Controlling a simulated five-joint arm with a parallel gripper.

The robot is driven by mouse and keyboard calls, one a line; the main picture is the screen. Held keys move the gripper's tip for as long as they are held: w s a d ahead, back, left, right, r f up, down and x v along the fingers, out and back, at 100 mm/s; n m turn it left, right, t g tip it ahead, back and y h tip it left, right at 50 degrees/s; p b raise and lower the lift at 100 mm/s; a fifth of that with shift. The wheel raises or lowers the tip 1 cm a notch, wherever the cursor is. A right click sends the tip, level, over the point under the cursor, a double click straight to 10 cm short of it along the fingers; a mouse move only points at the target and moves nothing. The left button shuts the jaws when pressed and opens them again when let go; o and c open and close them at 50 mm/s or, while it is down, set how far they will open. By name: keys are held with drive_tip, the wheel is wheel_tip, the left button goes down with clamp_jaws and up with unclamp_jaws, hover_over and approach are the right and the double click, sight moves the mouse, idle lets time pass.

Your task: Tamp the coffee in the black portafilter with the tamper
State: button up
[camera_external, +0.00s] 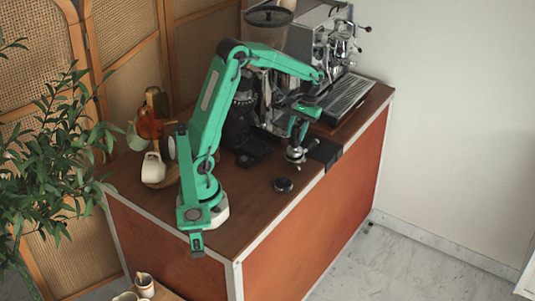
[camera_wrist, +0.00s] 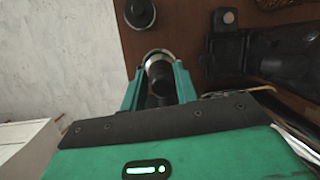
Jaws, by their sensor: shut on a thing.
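My gripper (camera_external: 298,119) is low over the front part of the brown counter. In the wrist view its green fingers (camera_wrist: 158,88) are shut on an upright piece with a dark grip, which looks like the tamper (camera_wrist: 160,73). A silver round rim (camera_wrist: 155,55) shows around or below the grip. In the external view silver metal (camera_external: 296,153) shows under the fingers; I cannot tell tamper base from portafilter basket there. I cannot clearly pick out the black portafilter or its coffee. Whether the tamper touches the coffee is hidden.
A black block (camera_external: 325,153) stands beside the gripper near the counter's front edge. A small black disc (camera_external: 283,184) lies nearer my base, also in the wrist view (camera_wrist: 140,12). The black grinder (camera_external: 243,117) and silver espresso machine (camera_external: 335,52) stand behind.

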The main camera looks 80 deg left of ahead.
drive_tip(key=shift+f, duration=1.3)
idle(3.6)
drive_tip(key=shift+r, duration=1.9)
drive_tip(key=shift+r, duration=2.3)
